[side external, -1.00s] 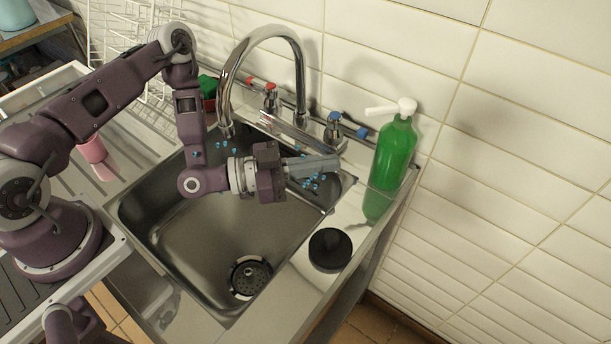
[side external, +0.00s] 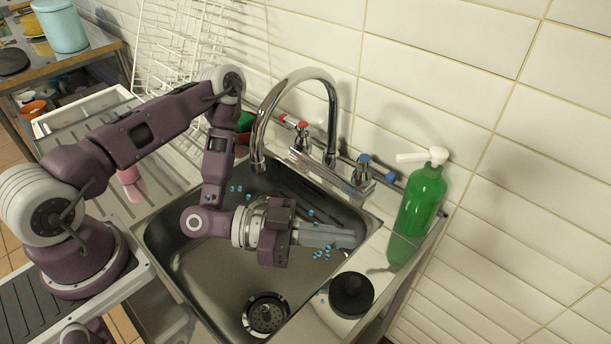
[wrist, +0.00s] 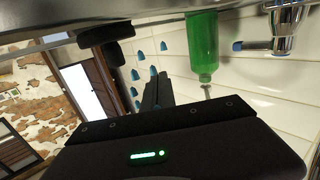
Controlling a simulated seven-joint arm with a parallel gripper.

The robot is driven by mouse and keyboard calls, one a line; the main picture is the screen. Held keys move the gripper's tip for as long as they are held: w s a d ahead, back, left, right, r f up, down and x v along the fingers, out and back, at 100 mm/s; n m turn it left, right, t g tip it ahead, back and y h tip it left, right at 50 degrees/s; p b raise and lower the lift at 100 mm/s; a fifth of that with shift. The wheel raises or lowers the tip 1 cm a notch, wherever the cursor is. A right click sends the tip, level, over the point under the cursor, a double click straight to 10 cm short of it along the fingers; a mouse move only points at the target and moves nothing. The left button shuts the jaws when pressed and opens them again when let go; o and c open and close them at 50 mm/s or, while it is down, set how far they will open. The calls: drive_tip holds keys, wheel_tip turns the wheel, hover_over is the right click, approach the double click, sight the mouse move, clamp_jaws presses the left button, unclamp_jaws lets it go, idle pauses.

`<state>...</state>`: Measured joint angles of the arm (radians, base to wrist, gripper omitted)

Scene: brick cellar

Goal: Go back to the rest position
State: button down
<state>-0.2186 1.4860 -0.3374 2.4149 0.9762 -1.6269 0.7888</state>
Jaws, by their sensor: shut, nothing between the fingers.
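My gripper (side external: 354,237) is in the side external view, over the right part of the steel sink (side external: 195,275). Its grey fingers point right toward the sink's right rim and are together, with nothing between them. In the wrist view the dark fingers (wrist: 156,88) also look shut. Several small blue bits (side external: 322,254) show near the fingers and near my wrist; I cannot tell what they are or what they rest on. My arm is bent, with the forearm hanging down into the sink area.
A chrome faucet (side external: 300,74) arches behind my wrist. A green pump bottle (side external: 420,200) stands right of the fingers, and a round black object (side external: 351,295) sits on the front right rim. A white wire rack (side external: 180,45) and a pink cup (side external: 128,174) are at the left.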

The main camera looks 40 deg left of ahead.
drive_tip(key=s+d+m+g, duration=0.2)
drive_tip(key=g, duration=0.1)
drive_tip(key=s+d+r+m+g, duration=0.1)
drive_tip(key=s+d+m+g, duration=0.1)
drive_tip(key=g, duration=0.1)
drive_tip(key=shift+s+d+r+m+g, duration=0.1)
drive_tip(key=shift+s+d+m+g, duration=0.2)
drive_tip(key=shift+s+d+g, duration=0.1)
drive_tip(key=a+m+y, duration=0.1)
drive_tip(key=y, duration=0.1)
drive_tip(key=shift+a+r+g+y, duration=0.1)
drive_tip(key=shift+a+g+y, duration=0.05)
drive_tip(key=shift+g+y, duration=0.15)
drive_tip(key=w+a+r+n+t+y, duration=0.1)
drive_tip(key=w+a+r+t+y, duration=0.3)
drive_tip(key=a+r, duration=0.55)
drive_tip(key=w+a+r+t+y, duration=0.1)
drive_tip(key=a+r+t+y, duration=0.3)
drive_tip(key=a+r+y, duration=0.5)
drive_tip(key=s+a+r+n+g, duration=0.1)
drive_tip(key=s+a+r+n, duration=0.25)
drive_tip(key=s+n, duration=0.2)
drive_tip(key=s+f+n+g+h, duration=0.1)
drive_tip(key=s+f+n+g, duration=0.2)
drive_tip(key=s+n, duration=0.6)
drive_tip(key=s+g, duration=0.1)
drive_tip(key=s, duration=0.2)
drive_tip(key=shift+a+f+h, duration=0.2)
drive_tip(key=shift+f+h, duration=0.1)
drive_tip(key=shift+h, duration=0.1)
